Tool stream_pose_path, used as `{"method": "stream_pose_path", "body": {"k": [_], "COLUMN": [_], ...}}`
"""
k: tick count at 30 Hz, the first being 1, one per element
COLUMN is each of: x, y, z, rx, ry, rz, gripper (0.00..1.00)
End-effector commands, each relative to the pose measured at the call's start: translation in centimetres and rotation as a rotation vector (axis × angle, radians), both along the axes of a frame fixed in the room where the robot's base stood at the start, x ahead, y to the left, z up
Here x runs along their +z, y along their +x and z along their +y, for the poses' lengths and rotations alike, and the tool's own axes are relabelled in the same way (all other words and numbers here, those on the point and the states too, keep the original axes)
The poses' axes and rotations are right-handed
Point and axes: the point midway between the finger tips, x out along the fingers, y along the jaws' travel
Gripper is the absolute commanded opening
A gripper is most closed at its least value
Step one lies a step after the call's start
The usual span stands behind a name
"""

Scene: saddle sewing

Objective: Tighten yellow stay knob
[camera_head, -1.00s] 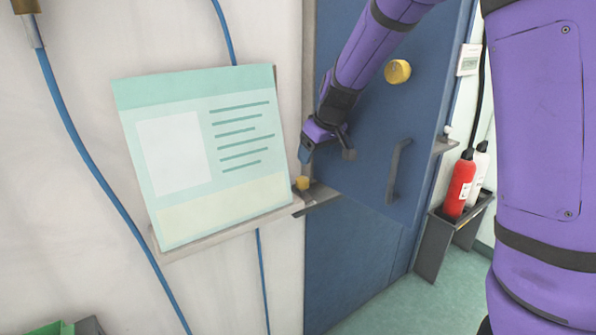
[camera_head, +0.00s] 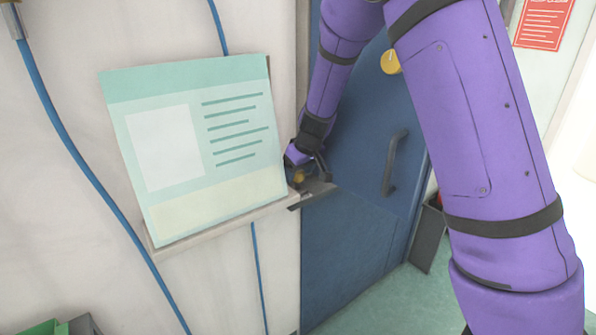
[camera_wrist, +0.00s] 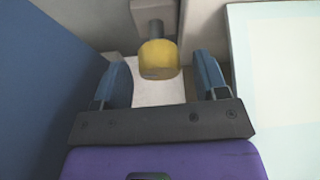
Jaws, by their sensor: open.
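The yellow stay knob (camera_wrist: 158,59) sits on a dark grey stem (camera_wrist: 155,30) at the wall. In the wrist view my gripper (camera_wrist: 164,80) is open, with one blue fingertip on each side of the knob and a visible gap on both sides. The knob lies a little beyond or level with the fingertips; the exact depth is unclear. In the head view my gripper (camera_head: 307,175) is at the bracket (camera_head: 318,189) beside the door edge, and the knob (camera_head: 298,178) is mostly hidden by it.
A teal and white board (camera_head: 195,150) leans on a ledge (camera_head: 220,225) just left of my gripper. The blue door (camera_head: 350,240) with a dark handle (camera_head: 394,165) is close on the right. A blue hose (camera_head: 85,170) runs down the wall.

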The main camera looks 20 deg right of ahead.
Motion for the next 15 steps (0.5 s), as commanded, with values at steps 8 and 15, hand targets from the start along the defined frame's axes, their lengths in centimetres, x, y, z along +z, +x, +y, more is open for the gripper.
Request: {"method": "stream_pose_path", "body": {"k": [8, 15], "x": [-0.18, -0.18], "y": [0.08, 0.07], "z": [0.02, 0.02], "rx": [0.000, 0.000], "ry": [0.000, -0.001], "rz": [-0.001, 0.000], "gripper": [0.67, 0.18]}}
